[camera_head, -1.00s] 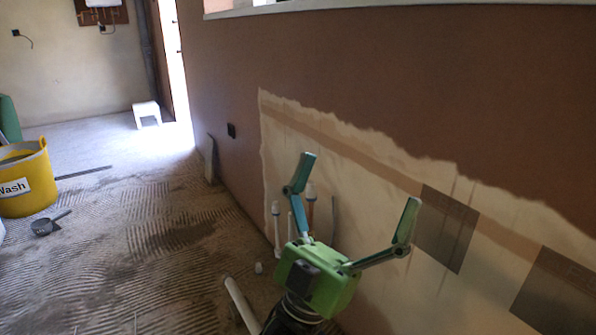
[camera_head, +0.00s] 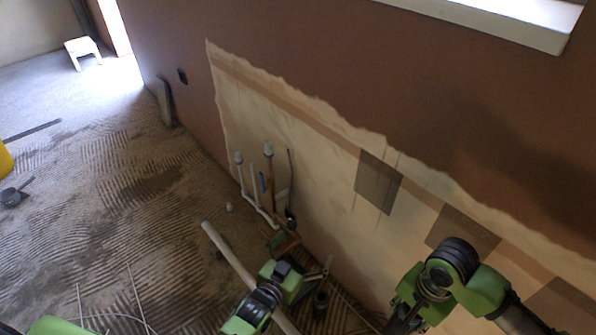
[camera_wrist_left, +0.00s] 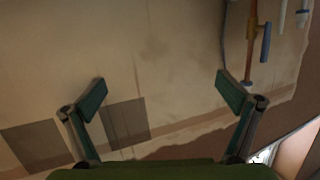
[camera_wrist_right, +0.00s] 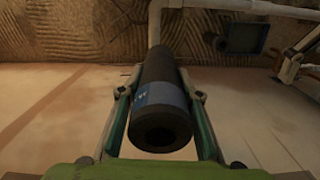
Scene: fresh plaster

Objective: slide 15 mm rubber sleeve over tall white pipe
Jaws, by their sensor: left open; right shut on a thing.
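The tall white pipe (camera_head: 242,176) stands upright by the wall with a pale cap on top. A capped white pipe end (camera_wrist_left: 302,19) shows in the left wrist view. My left gripper (camera_head: 303,254) is open and empty, in front of the wall and apart from the pipes; its fingers (camera_wrist_left: 160,88) spread wide in its wrist view. My right gripper (camera_wrist_right: 160,95) is shut on a black rubber sleeve (camera_wrist_right: 160,75) with a blue label band. The sleeve's near end shows an opening; its far end overlaps a pale pipe, and I cannot tell whether it touches it.
A copper pipe (camera_head: 270,175) and a blue piece (camera_head: 262,183) stand beside the white pipe. A long pale pipe (camera_head: 232,255) lies on the ridged floor. A white stool (camera_head: 82,48) is far off.

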